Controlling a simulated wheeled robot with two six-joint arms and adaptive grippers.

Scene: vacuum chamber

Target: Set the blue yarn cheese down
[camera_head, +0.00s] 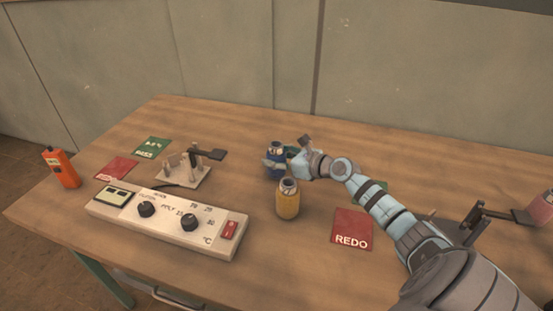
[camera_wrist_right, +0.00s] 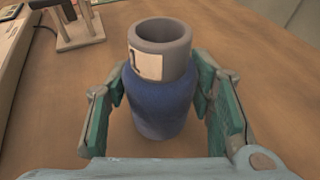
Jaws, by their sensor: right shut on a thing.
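The blue yarn cheese (camera_head: 275,165) is upright near the middle of the table, behind a yellow yarn cheese (camera_head: 288,204). My right gripper (camera_head: 277,161) is shut on it, one finger on each side. In the right wrist view, the blue yarn cheese (camera_wrist_right: 161,108) has a blue body, a grey hollow top and a pale label. The green finger pads of the gripper (camera_wrist_right: 162,88) flank its body. I cannot tell whether its base touches the table. My left gripper is not in view.
A white control box (camera_head: 168,222) with knobs lies front left, with a small stand (camera_head: 186,172) behind it. An orange device (camera_head: 61,168) stands far left. A red REDO card (camera_head: 352,228) lies right of the yellow yarn cheese. A pink thing (camera_head: 543,207) stands far right.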

